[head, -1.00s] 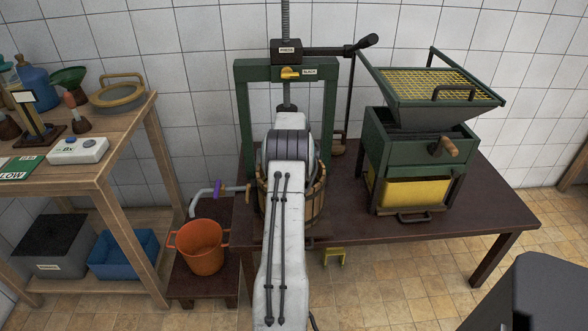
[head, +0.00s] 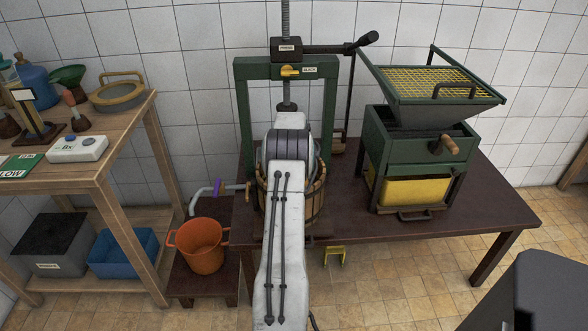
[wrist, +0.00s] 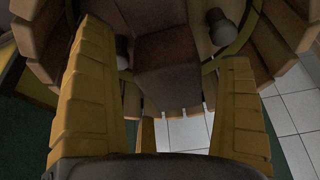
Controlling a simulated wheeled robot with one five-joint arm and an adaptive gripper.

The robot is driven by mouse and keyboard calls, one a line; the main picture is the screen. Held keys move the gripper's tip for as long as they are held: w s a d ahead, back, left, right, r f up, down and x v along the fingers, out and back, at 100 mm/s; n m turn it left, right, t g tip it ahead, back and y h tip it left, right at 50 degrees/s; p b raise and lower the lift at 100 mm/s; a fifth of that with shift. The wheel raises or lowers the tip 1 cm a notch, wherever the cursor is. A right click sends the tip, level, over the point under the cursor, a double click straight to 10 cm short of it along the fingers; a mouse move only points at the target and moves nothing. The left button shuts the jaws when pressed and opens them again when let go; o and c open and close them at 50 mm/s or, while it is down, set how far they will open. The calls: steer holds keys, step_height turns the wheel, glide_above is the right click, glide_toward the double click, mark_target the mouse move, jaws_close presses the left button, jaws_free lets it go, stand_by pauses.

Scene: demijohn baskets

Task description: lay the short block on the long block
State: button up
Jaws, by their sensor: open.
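In the wrist view a dark brown block (wrist: 168,62) shows in the middle, against the curved wooden slats of the press basket. I cannot tell whether it is the short or the long block. My gripper (wrist: 166,50) is open, its two yellow fingers apart on the left and right of the block. I cannot tell whether either finger touches it. The other block is not distinguishable. In the head view my arm hides my gripper and most of the basket (head: 317,205), so neither block shows there.
The green press frame (head: 243,120) stands around the basket on a dark table (head: 470,205). A green crusher (head: 410,145) stands to the right. An orange bucket (head: 198,247) is at lower left, beside a wooden shelf table (head: 90,170). Two dark knobs (wrist: 218,25) flank the block.

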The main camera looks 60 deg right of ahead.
steer(key=v, duration=1.2)
stand_by(0.6)
steer(key=s+a+f+g+y, duration=0.1)
steer(key=s+a+f+y, duration=0.1)
steer(key=s+a+f, duration=0.35)
steer(key=s+a+f+g+y, duration=0.1)
steer(key=s+a+f+y, duration=0.15)
steer(key=a, duration=0.65)
steer(key=a+r+n+t+p, duration=0.1)
steer(key=a+r+n, duration=0.3)
steer(key=a, duration=0.9)
steer(key=s+a+r+n+t+p, duration=0.1)
steer(key=a+r+n+p, duration=0.2)
steer(key=a+r, duration=0.7)
steer(key=s+a+r+n+t+p, duration=0.1)
steer(key=a+r+n, duration=0.3)
steer(key=a, duration=1.2)
steer(key=shift+r+n+p, duration=0.3)
steer(key=shift+r+p, duration=0.35)
steer(key=shift+r, duration=1.1)
